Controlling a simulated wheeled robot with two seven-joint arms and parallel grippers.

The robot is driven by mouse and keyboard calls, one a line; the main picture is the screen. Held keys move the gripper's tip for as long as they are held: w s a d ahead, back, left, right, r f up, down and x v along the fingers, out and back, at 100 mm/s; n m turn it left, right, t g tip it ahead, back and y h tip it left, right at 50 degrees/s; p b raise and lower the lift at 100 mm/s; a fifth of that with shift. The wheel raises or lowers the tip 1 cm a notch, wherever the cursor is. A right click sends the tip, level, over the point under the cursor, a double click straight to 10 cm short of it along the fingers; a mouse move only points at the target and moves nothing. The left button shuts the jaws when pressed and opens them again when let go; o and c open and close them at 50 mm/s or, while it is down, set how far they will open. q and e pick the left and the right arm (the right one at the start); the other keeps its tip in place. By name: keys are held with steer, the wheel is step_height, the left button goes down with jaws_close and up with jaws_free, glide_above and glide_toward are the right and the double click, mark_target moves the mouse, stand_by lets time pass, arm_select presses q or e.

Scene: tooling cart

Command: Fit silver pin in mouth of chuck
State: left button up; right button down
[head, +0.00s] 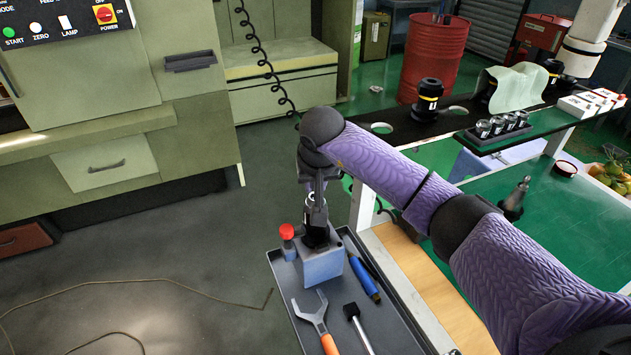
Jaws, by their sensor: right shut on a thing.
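My right arm reaches down from the right, and its gripper (317,204) points downward at the tray on the cart. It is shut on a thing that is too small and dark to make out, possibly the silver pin. Right under it is a black chuck (315,238) standing upright in a grey block (322,265). The fingertips and the chuck's mouth overlap in the picture, so I cannot tell whether the held thing is inside the mouth or above it. My left gripper is out of view.
A tapered holder (516,197) stands on the green surface. A rack of silver collets (498,127) sits on the shelf.

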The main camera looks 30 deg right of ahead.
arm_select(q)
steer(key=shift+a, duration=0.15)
arm_select(e)
steer(key=c, duration=0.5)
jaws_free()
steer(key=shift+r, duration=0.1)
